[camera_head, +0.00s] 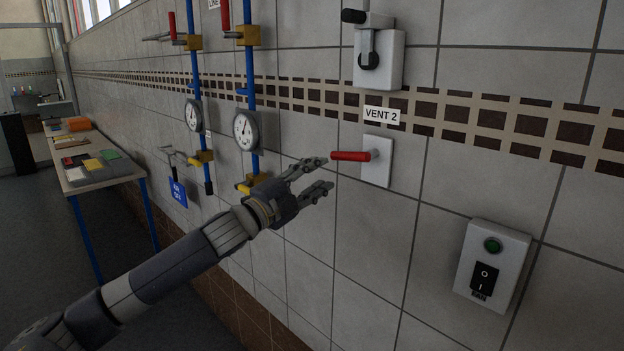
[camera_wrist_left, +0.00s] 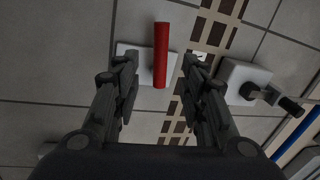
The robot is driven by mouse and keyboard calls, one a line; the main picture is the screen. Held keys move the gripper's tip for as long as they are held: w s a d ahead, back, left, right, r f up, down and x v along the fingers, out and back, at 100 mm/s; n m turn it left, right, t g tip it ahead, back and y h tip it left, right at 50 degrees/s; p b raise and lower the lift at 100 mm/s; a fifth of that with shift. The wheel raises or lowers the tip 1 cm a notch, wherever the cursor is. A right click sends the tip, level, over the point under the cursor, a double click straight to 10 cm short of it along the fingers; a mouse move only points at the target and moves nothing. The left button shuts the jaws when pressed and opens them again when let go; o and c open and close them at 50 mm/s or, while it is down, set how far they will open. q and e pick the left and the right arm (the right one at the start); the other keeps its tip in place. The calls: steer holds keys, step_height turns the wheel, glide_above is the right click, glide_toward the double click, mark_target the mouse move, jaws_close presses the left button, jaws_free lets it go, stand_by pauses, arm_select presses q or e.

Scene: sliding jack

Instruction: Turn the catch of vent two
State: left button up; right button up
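The vent two catch has a red handle (camera_head: 351,155) on a white plate (camera_head: 377,161), fixed to the tiled wall below the "VENT 2" label (camera_head: 381,115). The handle points left, roughly level. My left gripper (camera_head: 322,175) is just left of the handle's free end, its fingers open towards it. In the left wrist view the red handle (camera_wrist_left: 161,55) shows beyond and between the two open fingertips (camera_wrist_left: 160,65), with the white plate (camera_wrist_left: 135,62) behind it. Whether a finger touches the handle cannot be told. My right gripper is in neither view.
Above the label is a white box with a black lever (camera_head: 378,60). Lower right is a switch box (camera_head: 493,265) with a green button. Blue pipes with gauges (camera_head: 246,130) run down the wall at left. A table (camera_head: 100,172) with coloured items stands further left.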

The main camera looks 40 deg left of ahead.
arm_select(q)
steer(key=shift+s+f, duration=0.1)
steer(key=shift+s, duration=0.35)
stand_by(0.4)
